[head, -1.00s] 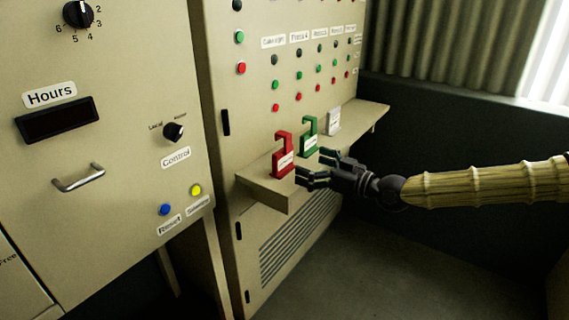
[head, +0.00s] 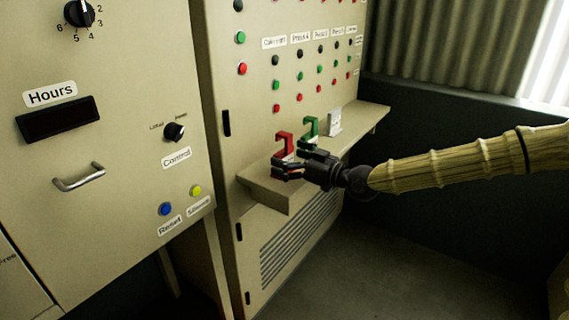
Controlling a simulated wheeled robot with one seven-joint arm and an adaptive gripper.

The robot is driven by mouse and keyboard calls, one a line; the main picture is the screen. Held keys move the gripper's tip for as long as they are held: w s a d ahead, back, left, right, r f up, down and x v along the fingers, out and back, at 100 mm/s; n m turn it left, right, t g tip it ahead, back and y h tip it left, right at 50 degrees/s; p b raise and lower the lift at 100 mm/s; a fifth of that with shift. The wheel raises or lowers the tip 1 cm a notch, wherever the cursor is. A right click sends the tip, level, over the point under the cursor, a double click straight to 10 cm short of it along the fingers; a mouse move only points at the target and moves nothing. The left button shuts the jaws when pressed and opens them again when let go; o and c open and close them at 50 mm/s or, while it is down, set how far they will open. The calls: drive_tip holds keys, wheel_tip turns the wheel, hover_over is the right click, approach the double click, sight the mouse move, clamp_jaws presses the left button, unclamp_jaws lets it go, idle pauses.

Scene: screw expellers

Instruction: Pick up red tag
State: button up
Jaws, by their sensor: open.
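The red tag (head: 286,142) stands upright on the left part of the narrow shelf (head: 283,191), its hooked top showing. My gripper (head: 279,167) is open at the red tag, with its dark fingers in front of the tag's lower part. The fingers hide most of the tag's body and its white label. I cannot tell whether the fingers touch it.
A green tag (head: 311,127) stands just right of the red tag, close to my gripper. A white tag (head: 334,121) stands farther right. The panel with buttons (head: 260,105) rises behind the shelf. Free shelf room lies on the right.

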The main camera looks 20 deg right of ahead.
drive_tip(key=shift+w+a, duration=0.4)
drive_tip(key=shift+w, duration=0.1)
drive_tip(key=c, duration=1.1)
drive_tip(key=shift+c, duration=0.2)
